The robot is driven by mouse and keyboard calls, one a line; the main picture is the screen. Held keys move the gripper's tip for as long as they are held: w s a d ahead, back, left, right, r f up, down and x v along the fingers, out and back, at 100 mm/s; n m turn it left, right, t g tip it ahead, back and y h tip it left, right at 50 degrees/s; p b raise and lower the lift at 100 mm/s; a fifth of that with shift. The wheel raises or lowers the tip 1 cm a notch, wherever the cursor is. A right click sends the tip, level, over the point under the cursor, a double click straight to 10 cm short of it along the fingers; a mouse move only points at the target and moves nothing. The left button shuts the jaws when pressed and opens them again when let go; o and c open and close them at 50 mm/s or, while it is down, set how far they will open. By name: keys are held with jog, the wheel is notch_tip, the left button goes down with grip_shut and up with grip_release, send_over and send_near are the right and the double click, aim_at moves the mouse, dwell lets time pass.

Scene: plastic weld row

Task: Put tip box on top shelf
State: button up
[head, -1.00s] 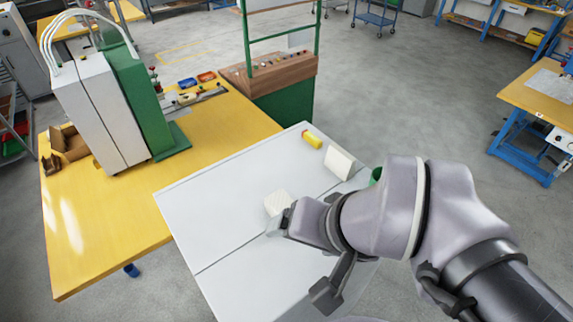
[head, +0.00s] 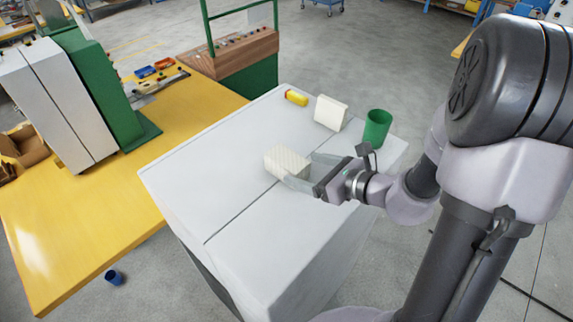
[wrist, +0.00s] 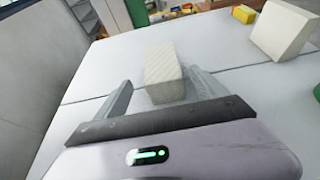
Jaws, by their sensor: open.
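A white box with a ribbed surface, likely the tip box (head: 286,162), sits on the white cabinet top (head: 215,165), near the seam between its panels. It also shows in the wrist view (wrist: 166,76). My gripper (head: 301,169) is open, low over the cabinet top and pointing at the box. I cannot tell which surface is the top shelf.
A second white block (head: 330,112), a green cup (head: 377,128) and a yellow item (head: 296,97) stand along the cabinet's far right side. A yellow table (head: 95,220) with a white-and-green machine (head: 60,95) adjoins on the left. The cabinet's near top is clear.

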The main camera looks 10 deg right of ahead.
aim_at(287, 164)
jog(key=x, duration=0.8)
jog(key=shift+w+d+f+b, duration=0.15)
jog(key=shift+d+f+b, duration=0.1)
jog(key=shift+b, duration=0.15)
jog(key=shift+d, duration=0.1)
jog(key=shift+c, duration=0.4)
jog(key=shift+r, duration=0.1)
jog(key=c, duration=1.7)
